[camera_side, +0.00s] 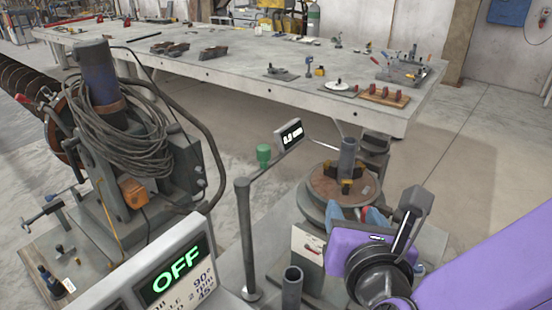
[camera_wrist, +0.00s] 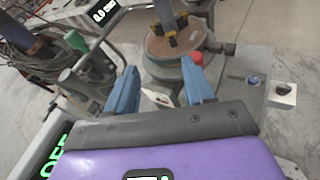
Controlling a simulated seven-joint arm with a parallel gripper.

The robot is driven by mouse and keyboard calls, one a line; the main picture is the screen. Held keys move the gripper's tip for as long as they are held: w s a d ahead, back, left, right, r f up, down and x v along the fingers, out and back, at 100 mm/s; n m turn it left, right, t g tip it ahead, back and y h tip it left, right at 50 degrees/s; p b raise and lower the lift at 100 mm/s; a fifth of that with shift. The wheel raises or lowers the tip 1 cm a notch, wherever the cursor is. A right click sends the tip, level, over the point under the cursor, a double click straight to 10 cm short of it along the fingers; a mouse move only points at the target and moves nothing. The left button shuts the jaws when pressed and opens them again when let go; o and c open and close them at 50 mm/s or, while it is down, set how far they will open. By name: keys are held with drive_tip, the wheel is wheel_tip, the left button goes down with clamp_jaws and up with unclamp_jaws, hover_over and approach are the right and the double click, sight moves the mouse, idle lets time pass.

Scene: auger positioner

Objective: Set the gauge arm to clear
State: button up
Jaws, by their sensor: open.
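The gauge arm (camera_side: 258,169) runs from the top of a grey post (camera_side: 244,235) up to a small display (camera_side: 289,135), with a green knob (camera_side: 263,153) on it. The display's small digits are in mm. A thin probe extends from it toward the upright pipe (camera_side: 347,156) on the round turntable (camera_side: 325,186); contact is unclear. My gripper (camera_side: 342,212) is open and empty, in front of the turntable. In the wrist view, the blue fingers of my gripper (camera_wrist: 160,86) are spread, with the green knob (camera_wrist: 75,40) and display (camera_wrist: 102,13) up to the left.
A control panel (camera_side: 178,277) reading OFF stands in front. A welding machine with coiled cable (camera_side: 120,135) is at left. In the wrist view, a red button (camera_wrist: 197,58) is near the turntable, and a black-knob box (camera_wrist: 283,91) lies right. A long workbench (camera_side: 240,72) stands behind.

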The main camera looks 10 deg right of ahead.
sight(264, 156)
drive_tip(key=s+a+r+n+t+y, duration=0.2)
drive_tip(key=s+a+n+t+y, duration=0.15)
drive_tip(key=a, duration=0.75)
drive_tip(key=shift+n+h, duration=0.25)
drive_tip(key=shift+n, duration=0.1)
drive_tip(key=w, duration=1.7)
drive_tip(key=shift+r, duration=0.1)
drive_tip(key=shift+c, duration=0.3)
clamp_jaws()
